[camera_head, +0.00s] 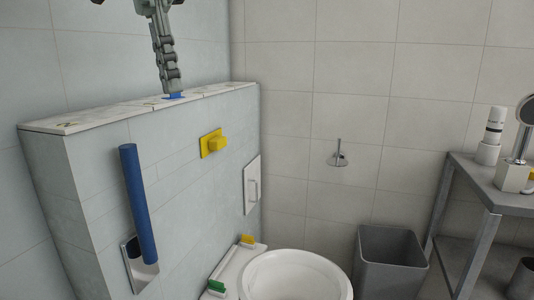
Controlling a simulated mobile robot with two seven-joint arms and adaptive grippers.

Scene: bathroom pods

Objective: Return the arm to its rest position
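My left gripper (173,91) comes down from the top of the view, over the ledge (110,113) on top of the tiled half-wall. Its fingers point down and overlap in this view, so I cannot see whether they are apart. A small flat blue piece (175,97) shows at the fingertips on the ledge; I cannot tell whether they touch it. My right gripper is not in view.
A blue grab bar (136,200) and a yellow button plate (213,143) are on the half-wall. Below is the toilet (295,262). A grey bin (390,255) and a metal shelf (478,182) with bottles stand at right.

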